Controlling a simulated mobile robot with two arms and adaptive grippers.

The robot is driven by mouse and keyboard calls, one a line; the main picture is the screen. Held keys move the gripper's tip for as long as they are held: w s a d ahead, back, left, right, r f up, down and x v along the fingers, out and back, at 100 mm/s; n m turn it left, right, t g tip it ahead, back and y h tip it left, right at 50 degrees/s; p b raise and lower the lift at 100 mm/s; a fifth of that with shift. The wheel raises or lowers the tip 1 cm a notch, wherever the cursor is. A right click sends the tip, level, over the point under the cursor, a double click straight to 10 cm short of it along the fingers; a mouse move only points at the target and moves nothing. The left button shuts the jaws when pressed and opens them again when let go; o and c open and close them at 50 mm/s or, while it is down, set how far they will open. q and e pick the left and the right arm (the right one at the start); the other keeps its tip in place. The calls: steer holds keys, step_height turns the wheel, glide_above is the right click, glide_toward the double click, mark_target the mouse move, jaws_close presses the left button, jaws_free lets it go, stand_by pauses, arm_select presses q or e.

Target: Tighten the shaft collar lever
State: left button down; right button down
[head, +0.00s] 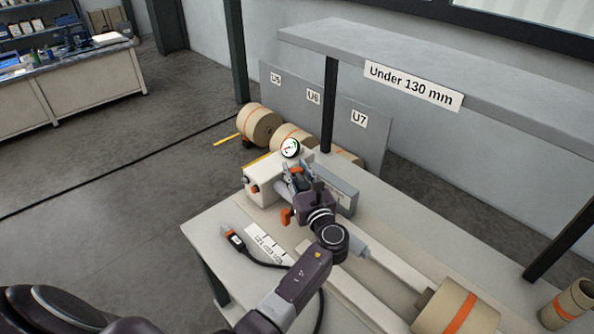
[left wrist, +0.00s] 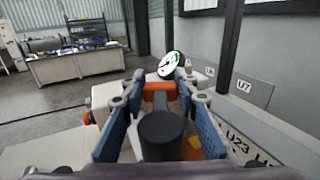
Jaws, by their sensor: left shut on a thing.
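My left gripper (head: 294,176) reaches over the machine on the table, its blue fingers (left wrist: 120,130) closing toward an orange bar. That orange part, which looks like the shaft collar lever (left wrist: 160,88), lies between the fingertips in the left wrist view, and the gripper is shut on it. In the head view the wrist and fingers hide most of the lever and the collar. A second orange piece (head: 287,216) shows beside the gripper. A dark cylinder (left wrist: 161,130) stands between the fingers in the left wrist view. My right gripper is not in view.
A round gauge (head: 290,148) stands just behind the fingertips on a light box (head: 263,180). A cabled handheld device (head: 233,239) lies at the table's left. A kraft roll (head: 458,306) is at front right.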

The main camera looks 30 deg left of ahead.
mark_target(306, 188)
arm_select(q)
steer(key=shift+s+a+n+g+y, duration=0.15)
steer(key=shift+s+n+g+y, duration=0.05)
steer(key=shift+n+g+y, duration=0.35)
steer(key=c, duration=1.5)
jaws_free()
steer(key=shift+s+d, duration=0.25)
steer(key=shift+d, duration=0.05)
steer(key=v, duration=0.6)
steer(key=shift+s+d, duration=0.25)
steer(key=shift+d, duration=0.1)
